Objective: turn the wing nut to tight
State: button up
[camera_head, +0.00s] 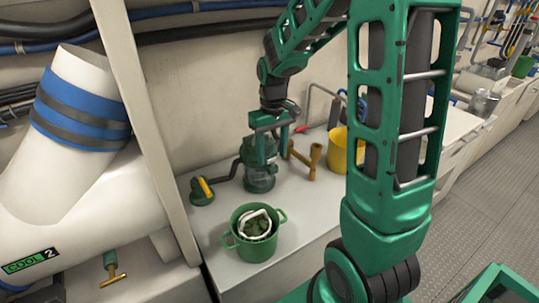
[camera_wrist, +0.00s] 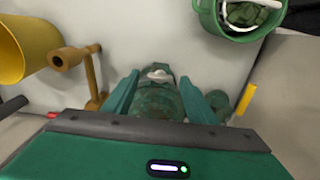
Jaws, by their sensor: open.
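My gripper (camera_wrist: 159,78) is open, with one finger to each side of the wing nut and a gap on both sides. In the head view my gripper (camera_head: 266,158) points down over the strainer and hides the wing nut. I cannot tell the exact height of the fingertips against the nut.
A green pot (camera_head: 257,236) with a white-handled item inside stands in front. A brass fitting (camera_head: 311,160) and a yellow bucket (camera_head: 340,152) are to the right. A green valve with a yellow handle (camera_head: 203,190) is left. A post and white pipe bound the left.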

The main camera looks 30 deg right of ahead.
notch_tip(320, 180, up, 10)
dwell(0.4)
dwell(0.4)
jog(key=s+d+f+m, duration=0.1)
jog(key=s+d+m, duration=0.1)
jog(key=s, duration=1.1)
jog(key=s+d+f+m, duration=0.1)
jog(key=s+m, duration=0.3)
jog(key=s, duration=0.9)
jog(key=shift+d+f, duration=0.4)
jog(key=shift+f, duration=0.1)
jog(key=shift+w+f, duration=0.25)
jog(key=shift+w, duration=0.35)
